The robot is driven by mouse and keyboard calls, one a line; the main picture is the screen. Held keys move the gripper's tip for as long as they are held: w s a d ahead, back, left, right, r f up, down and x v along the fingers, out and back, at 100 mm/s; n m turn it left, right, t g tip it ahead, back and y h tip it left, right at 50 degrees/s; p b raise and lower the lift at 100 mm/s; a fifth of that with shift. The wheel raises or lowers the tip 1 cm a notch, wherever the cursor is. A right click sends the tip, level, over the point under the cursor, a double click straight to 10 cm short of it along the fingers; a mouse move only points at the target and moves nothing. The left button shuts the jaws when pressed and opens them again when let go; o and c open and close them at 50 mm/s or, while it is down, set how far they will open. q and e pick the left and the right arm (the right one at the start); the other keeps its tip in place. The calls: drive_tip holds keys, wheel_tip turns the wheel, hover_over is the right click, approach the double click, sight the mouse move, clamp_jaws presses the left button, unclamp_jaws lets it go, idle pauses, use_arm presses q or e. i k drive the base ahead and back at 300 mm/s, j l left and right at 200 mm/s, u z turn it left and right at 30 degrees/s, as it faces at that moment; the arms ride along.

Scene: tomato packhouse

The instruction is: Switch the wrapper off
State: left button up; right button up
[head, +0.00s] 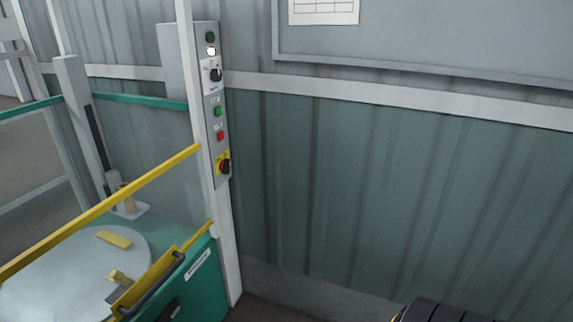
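The wrapper's control panel (214,110) is a narrow grey box on a white post, left of centre. At its top is a dark green lamp (210,37), with a bright white lamp (211,51) below it. Lower down are a black selector knob (215,75), a green button (217,112) and a red button (220,136). A rotary switch (223,165) with a dark handle on a yellow plate is at the bottom. The wrapper's grey round turntable (70,275) is at the lower left. No gripper fingers show in the head view.
A yellow rail (100,209) slants across the left, in front of the turntable. A green machine housing (195,285) stands below the panel. A green corrugated wall (390,190) fills the right, with a grey board (430,38) above. Nothing visible stands directly before the panel.

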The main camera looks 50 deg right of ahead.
sight(224, 167)
drive_tip(key=z, duration=1.2)
drive_tip(key=i+l, duration=0.85)
drive_tip(key=l, duration=0.2)
drive_tip(key=i+l+u, duration=0.1)
drive_tip(key=i+l, duration=0.75)
drive_tip(key=l, duration=0.2)
